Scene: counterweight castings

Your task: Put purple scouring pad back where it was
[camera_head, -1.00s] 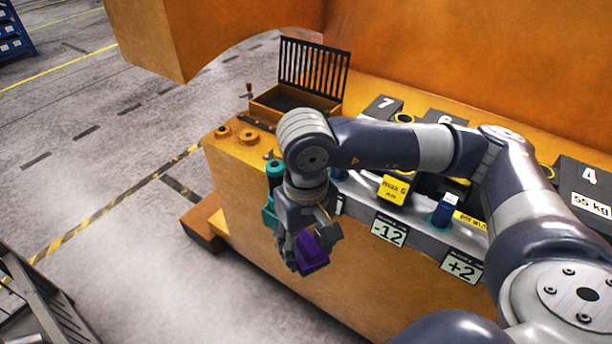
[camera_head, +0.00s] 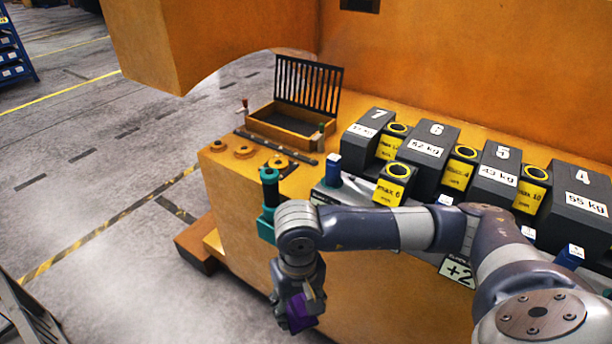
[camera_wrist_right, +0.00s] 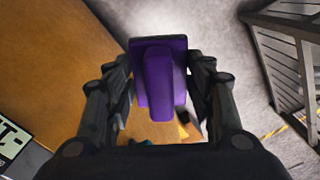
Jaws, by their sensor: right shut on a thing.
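The purple scouring pad (camera_head: 304,313) is held in my right gripper (camera_head: 297,310), low in front of the orange casting's front face. In the right wrist view the pad (camera_wrist_right: 160,75) has a purple grip block on a darker plate and sits between both fingers (camera_wrist_right: 160,95). The right gripper is shut on it and points downward. The pad is clear of any surface in the head view. My left gripper is out of view.
The orange casting ledge (camera_head: 222,178) carries numbered dark weights (camera_head: 429,159), yellow "max" blocks (camera_head: 390,190), a slatted-lid open box (camera_head: 290,125) and orange rings. Floor at left is open.

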